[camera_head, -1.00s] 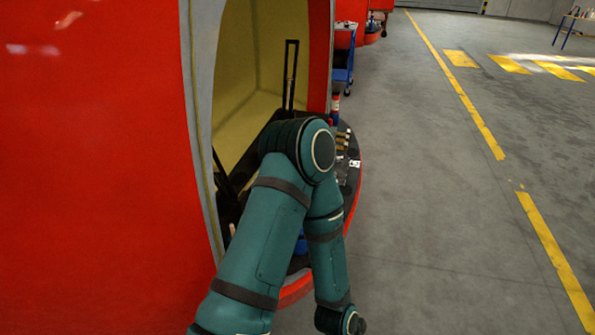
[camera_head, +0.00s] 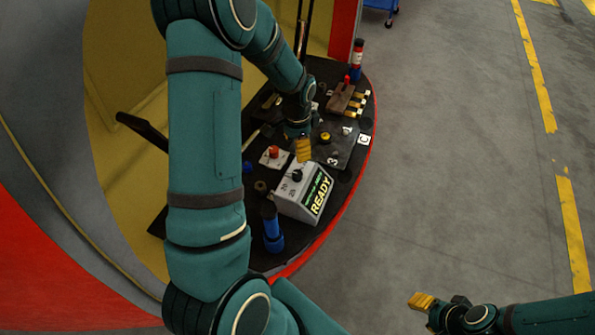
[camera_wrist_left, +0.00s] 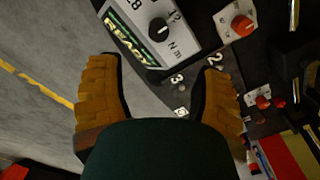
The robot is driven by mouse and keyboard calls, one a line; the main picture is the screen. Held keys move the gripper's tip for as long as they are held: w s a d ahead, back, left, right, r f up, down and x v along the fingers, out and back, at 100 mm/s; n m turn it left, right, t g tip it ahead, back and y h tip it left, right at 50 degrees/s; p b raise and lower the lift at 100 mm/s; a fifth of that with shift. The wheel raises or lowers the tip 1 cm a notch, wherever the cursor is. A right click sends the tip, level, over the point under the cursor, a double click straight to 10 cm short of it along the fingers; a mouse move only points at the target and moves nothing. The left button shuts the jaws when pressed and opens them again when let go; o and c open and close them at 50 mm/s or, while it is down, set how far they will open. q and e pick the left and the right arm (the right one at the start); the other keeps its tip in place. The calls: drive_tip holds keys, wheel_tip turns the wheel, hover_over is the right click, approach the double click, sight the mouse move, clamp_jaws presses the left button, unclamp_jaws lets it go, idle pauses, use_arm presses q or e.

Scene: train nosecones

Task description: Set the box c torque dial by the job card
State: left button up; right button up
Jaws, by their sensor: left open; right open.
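A pale box (camera_head: 285,200) with a black dial (camera_head: 297,175), markings around it and a lit READY panel (camera_head: 320,192) stands on the dark tabletop. It also shows at the top of the left wrist view (camera_wrist_left: 185,15), with its dial (camera_wrist_left: 158,29). My left gripper (camera_head: 303,152) is just beyond and above the box, apart from the dial. Its two yellow fingers are spread and empty in the left wrist view (camera_wrist_left: 160,68). My right gripper (camera_head: 424,302) is open over the floor at lower right. A small white tag marked C (camera_head: 364,140) lies at the table's edge. I cannot identify the job card.
A white plate with a red knob (camera_head: 273,153) lies left of the box. A blue cylinder (camera_head: 271,225) stands in front. The floor (camera_head: 455,140) at right is clear.

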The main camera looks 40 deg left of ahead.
sight(297, 173)
use_arm(q)
wheel_tip(297, 173, down, 12)
drive_tip(key=shift+s+d+f+b, duration=0.1)
drive_tip(key=shift+f+b, duration=0.1)
drive_tip(key=shift+b, duration=0.7)
clamp_jaws()
